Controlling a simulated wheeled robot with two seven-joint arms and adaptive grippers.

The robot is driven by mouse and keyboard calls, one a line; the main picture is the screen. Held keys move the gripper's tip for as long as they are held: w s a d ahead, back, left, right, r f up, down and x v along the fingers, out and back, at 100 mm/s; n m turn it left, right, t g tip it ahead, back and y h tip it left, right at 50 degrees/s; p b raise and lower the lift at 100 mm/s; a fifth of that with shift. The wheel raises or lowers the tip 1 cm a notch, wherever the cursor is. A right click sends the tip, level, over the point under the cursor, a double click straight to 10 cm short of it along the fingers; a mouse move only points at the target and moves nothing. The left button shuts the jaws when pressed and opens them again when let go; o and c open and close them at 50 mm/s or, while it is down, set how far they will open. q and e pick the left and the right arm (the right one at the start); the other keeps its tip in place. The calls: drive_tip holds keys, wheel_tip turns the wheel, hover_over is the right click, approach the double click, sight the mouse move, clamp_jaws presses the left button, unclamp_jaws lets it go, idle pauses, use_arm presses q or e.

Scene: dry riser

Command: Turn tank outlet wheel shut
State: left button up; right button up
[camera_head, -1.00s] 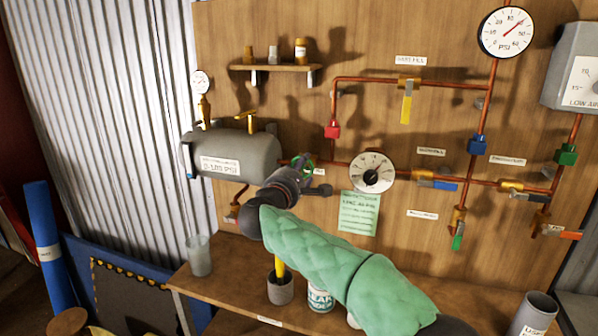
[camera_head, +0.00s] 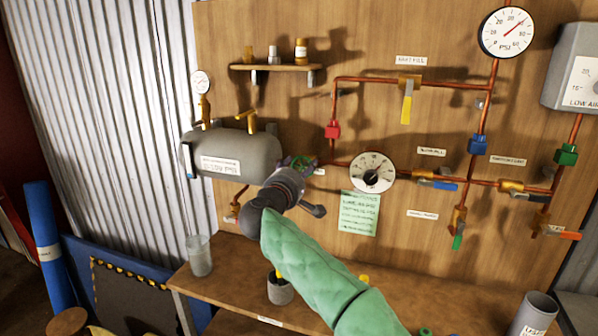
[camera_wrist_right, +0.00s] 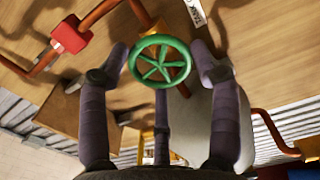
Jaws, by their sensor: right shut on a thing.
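The green spoked tank outlet wheel (camera_wrist_right: 160,61) sits between the purple-grey fingers of my right gripper (camera_wrist_right: 160,68) in the right wrist view, with fingers at its left and right rim and one below. In the head view my right gripper (camera_head: 292,172) reaches the wheel at the right end of the grey tank (camera_head: 238,152); only a little green of the wheel shows past it. The right gripper is shut on the wheel. My left gripper is not in view.
Copper pipes with a red fitting (camera_head: 333,129) and a round dial (camera_head: 372,172) are close right of my gripper. A shelf (camera_head: 275,67) hangs above. The bench (camera_head: 230,288) below bears a glass (camera_head: 199,256) and a pen cup (camera_head: 280,289).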

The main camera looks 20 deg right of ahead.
drive_tip(key=shift+d+m, duration=0.1)
drive_tip(key=shift+m, duration=0.4)
idle(0.4)
drive_tip(key=o, duration=1.1)
drive_tip(key=shift+s, duration=0.1)
drive_tip(key=v, duration=1.2)
